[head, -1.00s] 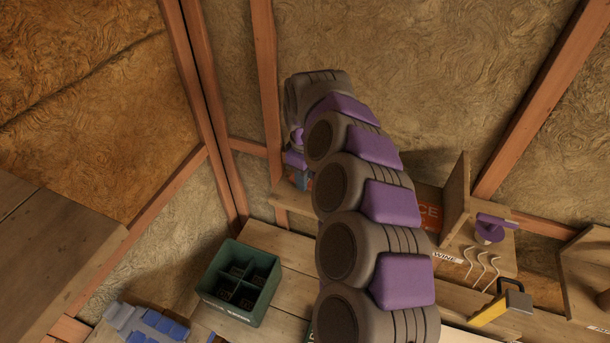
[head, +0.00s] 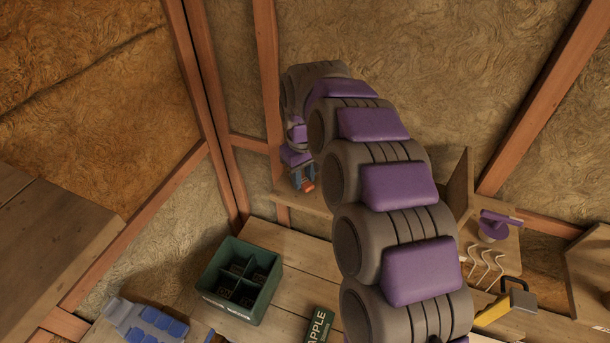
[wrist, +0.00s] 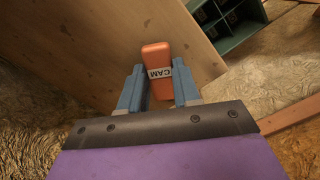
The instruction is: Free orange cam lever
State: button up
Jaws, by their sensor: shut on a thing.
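The orange cam lever (wrist: 157,56) with a white "CAM" label is between the two blue fingers of my gripper (wrist: 161,88) in the wrist view. My gripper is shut on it, and the lever's far end sticks out past the fingertips. In the head view, my gripper (head: 303,178) points down beside the wooden shelf, with the orange lever (head: 308,186) showing at its tips. From these frames I cannot tell whether the lever touches the shelf. The lever's lower end is hidden between the fingers.
A wooden shelf (head: 318,201) lies along the wall by my gripper. A green divided crate (head: 241,281) stands on the bench (head: 290,255) below. A green "APPLE" box (head: 319,325), a purple object (head: 493,225) and a yellow-and-grey tool (head: 508,302) are also in view.

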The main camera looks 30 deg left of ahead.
jog(key=m, duration=0.3)
jog(key=s+a+m, duration=0.1)
jog(key=m, duration=0.1)
jog(key=shift+m+b, duration=0.3)
jog(key=shift+b, duration=0.1)
jog(key=m, duration=0.2)
jog(key=a+m, duration=0.1)
jog(key=m, duration=0.1)
jog(key=a+m, duration=0.1)
jog(key=shift+s+r+m, duration=0.15)
jog(key=shift+s+m, duration=0.25)
jog(key=o, duration=1.1)
jog(key=shift+a, duration=0.15)
jog(key=shift+c, duration=0.2)
